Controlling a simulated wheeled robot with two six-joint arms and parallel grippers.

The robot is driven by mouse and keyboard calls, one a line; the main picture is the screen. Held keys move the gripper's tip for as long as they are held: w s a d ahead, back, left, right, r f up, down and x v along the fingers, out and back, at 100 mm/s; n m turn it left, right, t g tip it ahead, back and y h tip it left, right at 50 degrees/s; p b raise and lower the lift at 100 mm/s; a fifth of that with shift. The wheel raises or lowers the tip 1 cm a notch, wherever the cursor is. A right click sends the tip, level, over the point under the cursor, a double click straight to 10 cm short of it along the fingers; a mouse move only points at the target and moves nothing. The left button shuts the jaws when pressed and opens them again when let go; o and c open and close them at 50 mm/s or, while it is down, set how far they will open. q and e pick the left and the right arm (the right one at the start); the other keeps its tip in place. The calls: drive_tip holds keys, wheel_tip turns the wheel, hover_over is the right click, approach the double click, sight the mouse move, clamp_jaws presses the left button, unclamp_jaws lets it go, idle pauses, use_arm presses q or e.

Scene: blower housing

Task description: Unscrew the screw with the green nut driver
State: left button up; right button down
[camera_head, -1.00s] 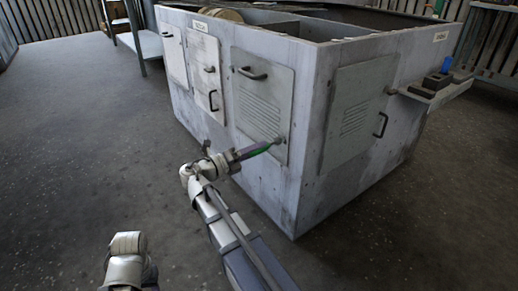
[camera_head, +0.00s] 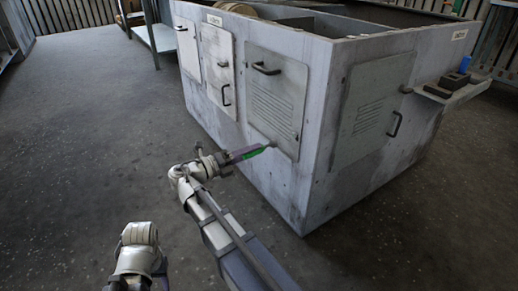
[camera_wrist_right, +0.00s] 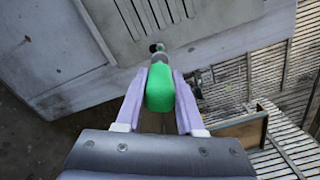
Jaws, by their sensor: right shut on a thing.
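My right gripper (camera_head: 255,152) is shut on the green nut driver (camera_head: 249,154), in front of the housing's louvred panel. The right wrist view shows its green handle (camera_wrist_right: 160,88) between the two purple fingers, with a grey shaft pointing at the panel. In the head view a small round fastener, which looks like the screw (camera_head: 298,140), sits at the panel's lower right corner, with a visible gap from the driver. In the wrist view a dark round end shows just beyond the shaft; I cannot tell whether they touch. My left gripper (camera_head: 162,272) is low at the left, mostly hidden by its wrist.
The grey blower housing (camera_head: 320,120) has handled doors on its front and right side. A side shelf (camera_head: 455,92) holds dark blocks and a blue item. A metal rack (camera_head: 158,36) stands at the back left. The floor at the left is clear.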

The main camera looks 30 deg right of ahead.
drive_tip(key=a, duration=0.4)
drive_tip(key=shift+s+a, duration=0.15)
drive_tip(key=shift+a, duration=0.25)
